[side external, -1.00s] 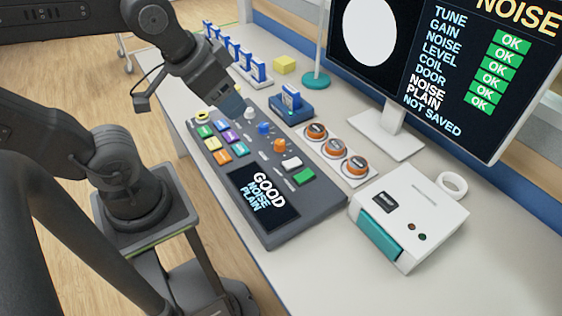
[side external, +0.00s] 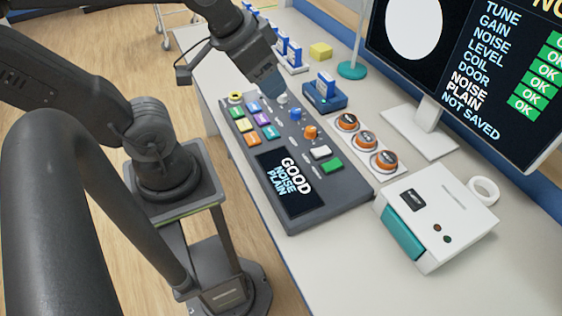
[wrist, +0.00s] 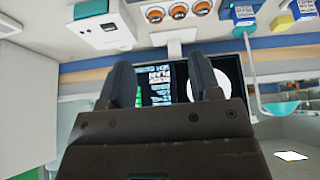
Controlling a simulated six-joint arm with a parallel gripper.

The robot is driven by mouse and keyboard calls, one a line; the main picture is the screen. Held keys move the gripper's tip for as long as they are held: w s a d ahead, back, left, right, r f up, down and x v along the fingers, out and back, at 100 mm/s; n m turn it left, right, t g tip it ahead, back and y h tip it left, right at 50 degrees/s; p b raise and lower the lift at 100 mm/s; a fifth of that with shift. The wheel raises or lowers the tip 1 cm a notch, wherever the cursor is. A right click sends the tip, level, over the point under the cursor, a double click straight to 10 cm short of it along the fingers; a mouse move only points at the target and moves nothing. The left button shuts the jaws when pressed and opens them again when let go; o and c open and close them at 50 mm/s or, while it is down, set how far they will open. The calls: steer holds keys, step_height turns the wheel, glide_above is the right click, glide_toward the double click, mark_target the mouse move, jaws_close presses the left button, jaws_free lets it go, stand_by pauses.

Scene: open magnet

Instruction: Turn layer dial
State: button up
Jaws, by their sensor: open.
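The dark control console (side external: 345,205) lies on the bench with a row of knobs: a pale knob (side external: 282,99), a blue knob (side external: 295,114) and an orange knob (side external: 310,132). Their labels are too small to read, so I cannot tell which is the layer dial. My gripper (side external: 273,90) points down at the console's far end, its tips at or just above the pale knob; contact cannot be told. In the wrist view my gripper (wrist: 163,76) has its fingers apart with nothing between them. The console screen (side external: 289,183) reads GOOD, NOISE, PLAIN.
Coloured buttons (side external: 262,119) lie left of the knobs. To the right are a blue holder (side external: 323,97), several orange-topped knobs (side external: 366,140), a white box (side external: 450,213) and a monitor (side external: 480,75) reading NOT SAVED. The bench front right is clear.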

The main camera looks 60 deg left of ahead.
steer(key=w+a+n+g, duration=0.2)
steer(key=w+a+n, duration=0.2)
steer(key=w, duration=0.2)
steer(key=n+g, duration=0.4)
steer(key=n, duration=1)
glide_above(296, 110)
step_height(296, 110, down, 16)
step_height(296, 110, down, 14)
steer(key=shift+s+r, duration=0.1)
steer(key=shift+r, duration=0.15)
steer(key=shift+c, duration=0.4)
steer(key=c, duration=0.9)
steer(key=shift+o, duration=0.2)
steer(key=shift+m, duration=0.3)
